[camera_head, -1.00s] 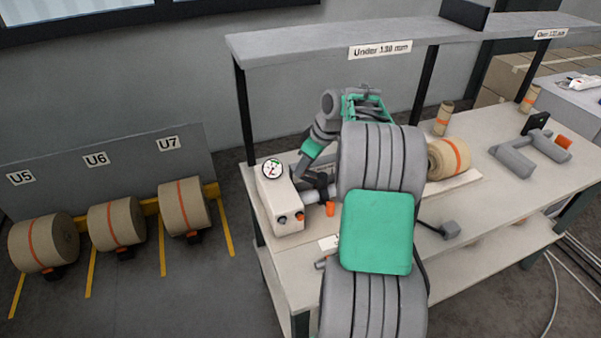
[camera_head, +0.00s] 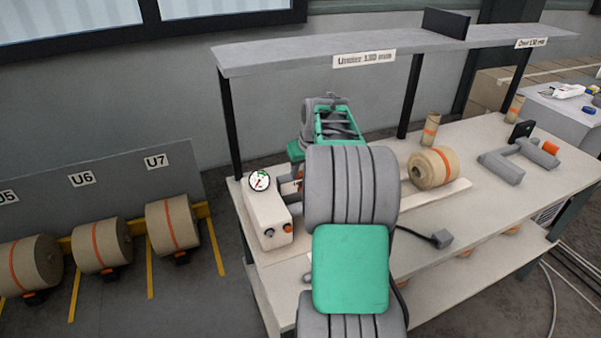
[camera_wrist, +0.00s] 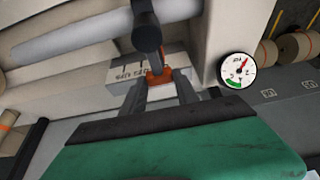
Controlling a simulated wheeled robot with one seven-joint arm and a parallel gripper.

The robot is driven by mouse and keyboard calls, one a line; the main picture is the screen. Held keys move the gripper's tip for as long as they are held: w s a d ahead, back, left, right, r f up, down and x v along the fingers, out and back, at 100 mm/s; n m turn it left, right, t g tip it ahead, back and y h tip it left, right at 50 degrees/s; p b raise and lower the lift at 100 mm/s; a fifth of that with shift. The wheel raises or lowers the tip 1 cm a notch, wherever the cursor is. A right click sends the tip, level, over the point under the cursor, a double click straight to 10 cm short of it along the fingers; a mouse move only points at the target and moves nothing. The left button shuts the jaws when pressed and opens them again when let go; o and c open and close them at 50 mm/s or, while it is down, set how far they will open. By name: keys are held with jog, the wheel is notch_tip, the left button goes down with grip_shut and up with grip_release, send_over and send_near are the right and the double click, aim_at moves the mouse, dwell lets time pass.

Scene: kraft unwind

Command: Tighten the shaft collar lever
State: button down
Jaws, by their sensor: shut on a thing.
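In the wrist view, an orange lever piece (camera_wrist: 158,76) sits between the fingertips of my gripper (camera_wrist: 158,88), whose two dark fingers are closed on its sides. A dark grey cylindrical part (camera_wrist: 147,32) comes down just above it, partly covering it. Behind is a light block (camera_wrist: 130,70) with black markings, too small to read. A long grey shaft (camera_wrist: 75,43) runs off to the left. In the head view my arm hides the gripper and most of the collar area beside the white gauge box (camera_head: 267,218).
The round gauge (camera_head: 260,181) is close to my arm; it also shows in the wrist view (camera_wrist: 238,69). A kraft roll (camera_head: 432,168) lies on the bench (camera_head: 455,225) to the right. A shelf (camera_head: 300,55) hangs above.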

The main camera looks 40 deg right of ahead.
dwell(0.4)
jog(key=c, duration=0.9)
grip_release()
jog(key=shift+r, duration=0.1)
jog(key=b+v, duration=0.1)
jog(key=v, duration=0.6)
jog(key=shift+s+a+r, duration=0.1)
jog(key=shift+s+r, duration=0.05)
jog(key=shift+r, duration=0.1)
